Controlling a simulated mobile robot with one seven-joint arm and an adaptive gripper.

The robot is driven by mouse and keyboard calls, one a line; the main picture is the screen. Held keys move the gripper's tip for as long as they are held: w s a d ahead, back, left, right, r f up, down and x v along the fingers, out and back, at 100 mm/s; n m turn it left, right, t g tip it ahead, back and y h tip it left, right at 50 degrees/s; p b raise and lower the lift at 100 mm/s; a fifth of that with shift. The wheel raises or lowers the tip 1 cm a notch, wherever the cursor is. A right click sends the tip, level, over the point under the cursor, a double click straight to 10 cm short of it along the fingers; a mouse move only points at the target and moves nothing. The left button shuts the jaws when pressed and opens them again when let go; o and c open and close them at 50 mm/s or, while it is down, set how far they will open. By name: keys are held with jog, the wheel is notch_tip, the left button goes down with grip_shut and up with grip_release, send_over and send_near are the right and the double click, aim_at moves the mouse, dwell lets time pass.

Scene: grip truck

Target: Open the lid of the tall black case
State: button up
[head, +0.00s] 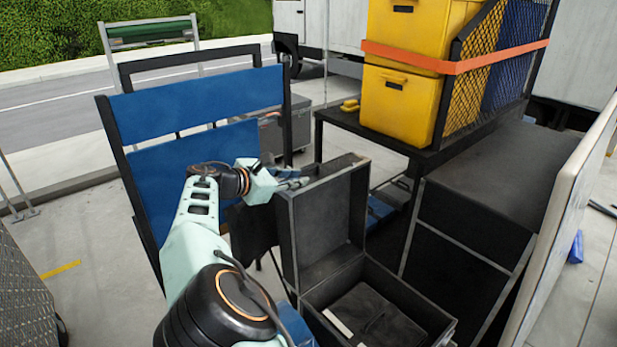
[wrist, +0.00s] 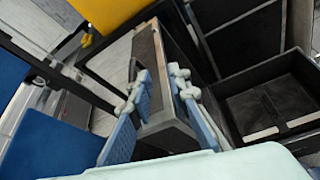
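The tall black case (head: 405,285) stands at the lower middle of the head view. Its lid (head: 335,225) stands upright at the back left, so the case is open and its dark inside shows. The inside also shows in the wrist view (wrist: 265,100). My gripper (head: 297,184) is at the lid's upper left edge. In the wrist view, the fingers of my gripper (wrist: 160,75) are apart, one on each side of the lid (wrist: 170,110). I cannot tell whether the pads touch it.
A blue-panelled cart (head: 190,105) stands behind my arm. A black stand with yellow bins (head: 405,100) under an orange strap is at the back. Another large dark case (head: 495,190) and a pale upright panel (head: 570,220) close off the right. Open floor (head: 100,270) lies at left.

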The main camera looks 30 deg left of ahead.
jog(key=v, duration=0.2)
jog(key=shift+s, duration=0.25)
jog(key=shift+a, duration=0.1)
